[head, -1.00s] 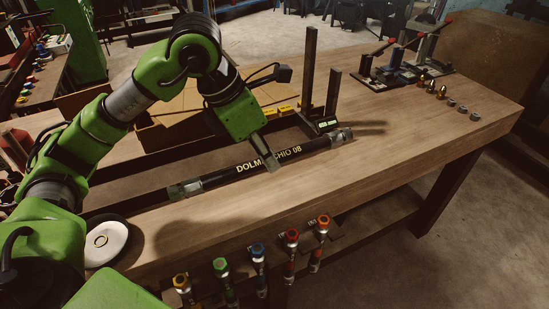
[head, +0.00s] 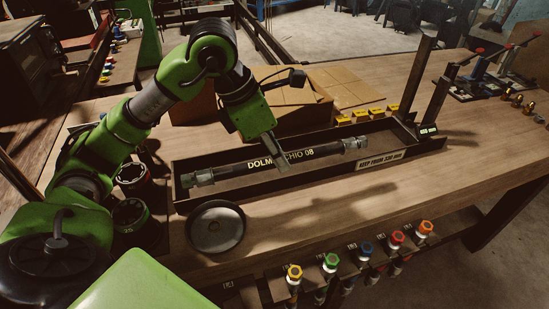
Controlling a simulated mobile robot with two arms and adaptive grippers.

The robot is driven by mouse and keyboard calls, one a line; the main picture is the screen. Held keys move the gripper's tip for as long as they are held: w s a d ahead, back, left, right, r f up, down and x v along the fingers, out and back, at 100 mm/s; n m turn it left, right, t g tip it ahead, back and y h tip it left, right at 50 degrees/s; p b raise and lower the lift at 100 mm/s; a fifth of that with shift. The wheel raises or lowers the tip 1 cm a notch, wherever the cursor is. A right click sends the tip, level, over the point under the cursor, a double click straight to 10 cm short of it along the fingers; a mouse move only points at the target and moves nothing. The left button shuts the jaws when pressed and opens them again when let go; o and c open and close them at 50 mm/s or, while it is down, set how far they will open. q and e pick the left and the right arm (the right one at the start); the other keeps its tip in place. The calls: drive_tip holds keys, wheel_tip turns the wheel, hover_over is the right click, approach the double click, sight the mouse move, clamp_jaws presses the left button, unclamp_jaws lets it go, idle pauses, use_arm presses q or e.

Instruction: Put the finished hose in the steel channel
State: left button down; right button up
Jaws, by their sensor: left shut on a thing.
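My right gripper is not in view.
Two dark uprights (head: 417,77) stand at the channel's right end. Cardboard boxes (head: 290,105) and yellow blocks (head: 360,115) are behind it. A round metal dish (head: 215,228) sits in front at left. Colour-capped tools (head: 330,262) hang along the front edge.

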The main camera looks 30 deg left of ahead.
use_arm(q)
drive_tip(key=w+a+f+p, duration=0.1)
drive_tip(key=w+a+f, duration=0.1)
drive_tip(key=w+a, duration=0.1)
drive_tip(key=p, duration=0.1)
hover_over(271, 170)
drive_tip(key=s, duration=0.2)
drive_tip(key=f, duration=0.5)
drive_tip(key=shift+w+a, duration=0.2)
drive_tip(key=shift+w+a+f, duration=0.1)
drive_tip(key=shift+w+f, duration=0.05)
drive_tip(key=shift+f, duration=0.05)
drive_tip(key=f, duration=0.1)
drive_tip(key=f+p, duration=0.2)
drive_tip(key=shift+w+a+f, duration=0.15)
drive_tip(key=shift+a+f, duration=0.1)
drive_tip(key=shift+f, duration=0.1)
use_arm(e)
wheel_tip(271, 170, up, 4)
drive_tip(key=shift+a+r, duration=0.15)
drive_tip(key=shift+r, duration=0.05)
use_arm(q)
drive_tip(key=shift+f, duration=0.1)
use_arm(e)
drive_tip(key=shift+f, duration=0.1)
